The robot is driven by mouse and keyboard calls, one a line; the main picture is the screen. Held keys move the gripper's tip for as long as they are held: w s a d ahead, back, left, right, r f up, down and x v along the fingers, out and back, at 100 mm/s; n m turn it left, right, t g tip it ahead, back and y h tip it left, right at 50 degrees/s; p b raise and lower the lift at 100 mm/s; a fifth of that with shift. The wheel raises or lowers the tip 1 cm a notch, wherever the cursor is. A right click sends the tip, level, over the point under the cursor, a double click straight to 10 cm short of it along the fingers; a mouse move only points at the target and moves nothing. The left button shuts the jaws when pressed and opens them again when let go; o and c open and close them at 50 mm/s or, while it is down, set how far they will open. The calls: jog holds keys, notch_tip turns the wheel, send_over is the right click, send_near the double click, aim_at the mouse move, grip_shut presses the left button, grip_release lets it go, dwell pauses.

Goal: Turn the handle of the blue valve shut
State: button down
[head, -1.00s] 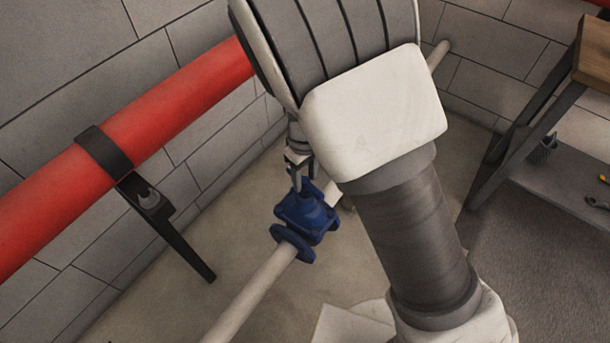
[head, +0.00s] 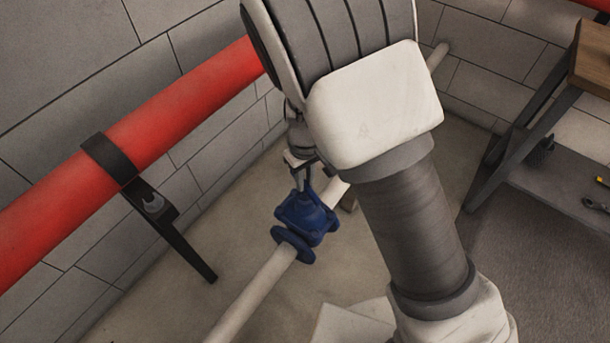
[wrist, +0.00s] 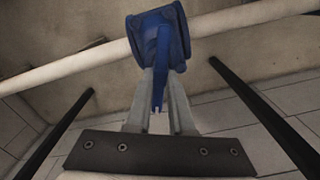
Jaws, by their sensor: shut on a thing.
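The blue valve (head: 305,219) sits on a pale pipe (head: 252,292) left of my arm in the head view. In the wrist view the valve body (wrist: 176,22) is at the top centre. Its blue handle (wrist: 160,70) reaches down from the body between my fingers. My gripper (wrist: 160,100) is shut on the handle, with one finger on each side. In the head view my gripper (head: 302,182) is just above the valve, small and partly hidden by my arm, and the handle is hard to make out there.
A thick red pipe (head: 160,125) runs along the block wall at the left, held by a black bracket (head: 168,222). A bench (head: 592,55) with a wooden top and a lower shelf with tools stands at the right. Bare floor lies around the valve.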

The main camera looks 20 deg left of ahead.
jog(key=m+p, duration=0.1)
jog(key=m, duration=0.1)
jog(key=m+p, duration=0.2)
jog(key=shift+r+m, duration=0.2)
jog(key=shift+m, duration=0.1)
jog(key=m+p, duration=0.3)
jog(key=shift+m, duration=0.3)
jog(key=m+p, duration=0.2)
jog(key=m, duration=0.2)
jog(key=shift+m+p, duration=0.3)
jog(key=m+p, duration=0.2)
jog(key=m, duration=0.1)
jog(key=shift+m, duration=0.3)
jog(key=m+p, duration=0.2)
jog(key=m, duration=0.2)
jog(key=m+p, duration=0.2)
jog(key=m, duration=0.2)
jog(key=m+p, duration=0.2)
jog(key=m, duration=0.1)
jog(key=shift+m, duration=0.3)
jog(key=shift+f+m+p, duration=0.15)
jog(key=shift+m+p, duration=0.8)
jog(key=shift+m, duration=0.95)
